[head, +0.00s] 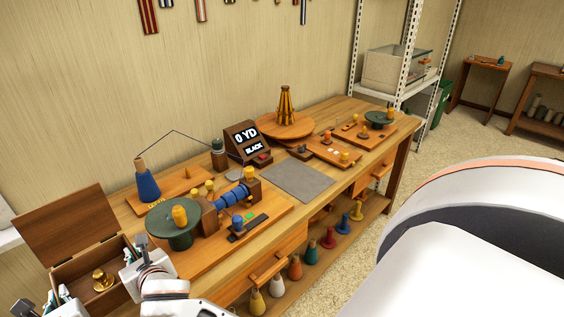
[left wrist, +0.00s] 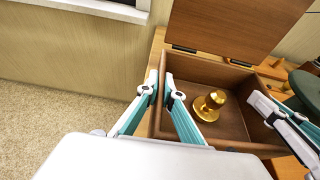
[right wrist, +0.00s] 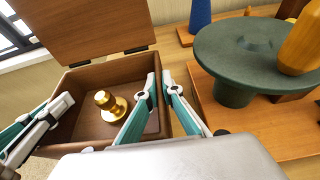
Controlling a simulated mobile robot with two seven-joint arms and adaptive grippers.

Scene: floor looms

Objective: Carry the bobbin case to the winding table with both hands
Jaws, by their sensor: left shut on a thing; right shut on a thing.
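The bobbin case is an open wooden box (head: 62,273) with its lid (head: 72,226) raised at the back, at the lower left of the head view. A brass bobbin-like piece (left wrist: 209,104) stands inside it. My left gripper (left wrist: 162,88) is shut on the case's left wall, one finger outside and one inside. My right gripper (right wrist: 161,84) is shut on the right wall in the same way. The case looks level at the left end of a wooden workbench (head: 345,182). I cannot tell whether it touches the top.
A green round disc (head: 173,238) with a yellow spool stands just right of the case. A blue cone (head: 147,186), a "0 YD BLACK" counter (head: 246,138) and a grey mat (head: 297,181) are further along. Coloured cones line the lower shelf (head: 375,210).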

